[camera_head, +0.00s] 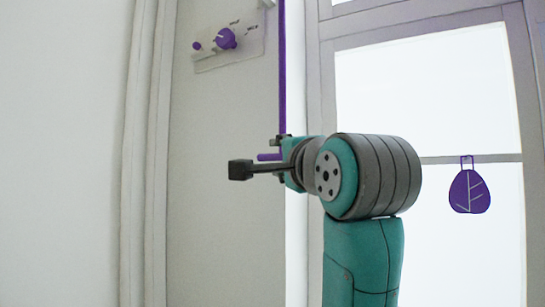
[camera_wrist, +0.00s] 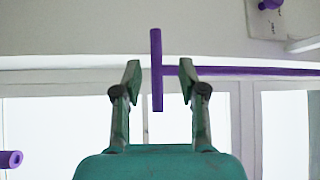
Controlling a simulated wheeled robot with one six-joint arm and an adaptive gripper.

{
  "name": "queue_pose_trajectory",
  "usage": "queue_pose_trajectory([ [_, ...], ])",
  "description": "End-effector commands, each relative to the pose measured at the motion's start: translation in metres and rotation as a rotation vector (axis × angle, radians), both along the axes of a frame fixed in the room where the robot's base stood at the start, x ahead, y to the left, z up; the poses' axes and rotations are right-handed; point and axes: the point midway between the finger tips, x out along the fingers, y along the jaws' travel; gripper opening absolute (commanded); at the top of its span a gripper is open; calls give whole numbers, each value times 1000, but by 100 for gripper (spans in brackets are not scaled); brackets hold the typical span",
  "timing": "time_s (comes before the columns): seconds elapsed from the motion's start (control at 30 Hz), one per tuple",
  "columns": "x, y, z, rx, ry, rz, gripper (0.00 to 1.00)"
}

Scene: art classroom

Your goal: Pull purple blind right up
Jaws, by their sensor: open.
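A thin purple rod (camera_head: 283,70) hangs vertically beside the window frame and ends in a short purple crossbar handle (camera_head: 269,157). In the wrist view, the crossbar (camera_wrist: 156,92) stands upright between the two fingers of my gripper (camera_wrist: 159,78), and the rod (camera_wrist: 250,71) runs off to the right past one finger. My gripper is open, with a gap visible on both sides of the crossbar. In the head view, my wrist hides part of the handle. No blind fabric can be made out.
A wall panel with a purple knob (camera_head: 225,38) is at upper left. A purple cylinder end (camera_wrist: 11,159) shows at lower left in the wrist view. The left wall is bare.

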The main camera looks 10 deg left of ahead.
Motion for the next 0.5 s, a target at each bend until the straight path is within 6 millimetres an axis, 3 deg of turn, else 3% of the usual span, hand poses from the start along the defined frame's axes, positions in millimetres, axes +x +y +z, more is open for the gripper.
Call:
queue_pose_trajectory([
  [0.2, -28, -14, -4, 0, -1, 0, 41],
  [0.5, -38, -18, -6, 0, 1, 0, 41],
])
